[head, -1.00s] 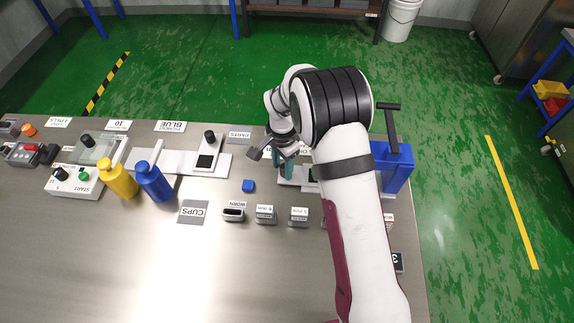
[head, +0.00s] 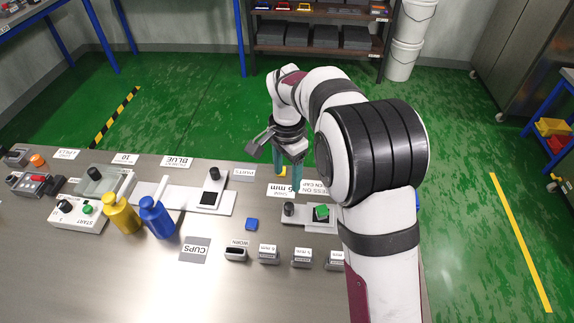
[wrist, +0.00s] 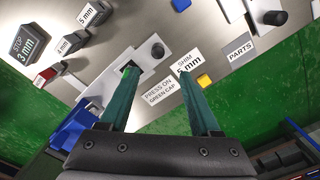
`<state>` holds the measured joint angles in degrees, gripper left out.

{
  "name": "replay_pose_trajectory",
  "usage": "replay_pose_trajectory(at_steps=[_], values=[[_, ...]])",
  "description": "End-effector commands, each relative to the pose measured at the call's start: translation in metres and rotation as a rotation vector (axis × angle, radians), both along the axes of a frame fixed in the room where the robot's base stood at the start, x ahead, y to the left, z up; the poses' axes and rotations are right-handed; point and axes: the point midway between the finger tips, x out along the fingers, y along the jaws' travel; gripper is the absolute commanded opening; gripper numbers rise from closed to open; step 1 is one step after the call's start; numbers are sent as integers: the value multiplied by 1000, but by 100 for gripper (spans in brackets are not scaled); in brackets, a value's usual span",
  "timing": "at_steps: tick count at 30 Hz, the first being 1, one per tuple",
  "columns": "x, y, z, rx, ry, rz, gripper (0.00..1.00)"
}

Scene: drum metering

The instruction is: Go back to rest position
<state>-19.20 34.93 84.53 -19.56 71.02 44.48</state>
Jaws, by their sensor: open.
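My gripper (head: 287,178) is open, with its two teal fingers apart and nothing between them. It hangs above the back edge of the steel table, just behind a white fixture plate (head: 305,223). The wrist view also shows the open gripper (wrist: 158,74) pointing at the label area. A green cap (head: 321,212) sits on the fixture's dark block, apart from the fingers. In the wrist view, the left finger covers most of that spot.
A blue square piece (head: 251,224) lies mid-table. Yellow (head: 122,217) and blue (head: 157,217) bottles stand at the left near the start box (head: 78,213). Several grey blocks line the front, including a 6 mm block (head: 268,255).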

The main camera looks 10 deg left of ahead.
Motion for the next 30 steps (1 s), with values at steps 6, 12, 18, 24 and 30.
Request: replay_pose_trajectory(at_steps=[6,12,18,24,30], values=[[0,0,25,0,0,0,64],[0,0,26,-1,1,0,64],[0,0,26,-1,1,0,64],[-54,-43,69,30,6,54,64],[-207,-105,95,110,10,199,64]])
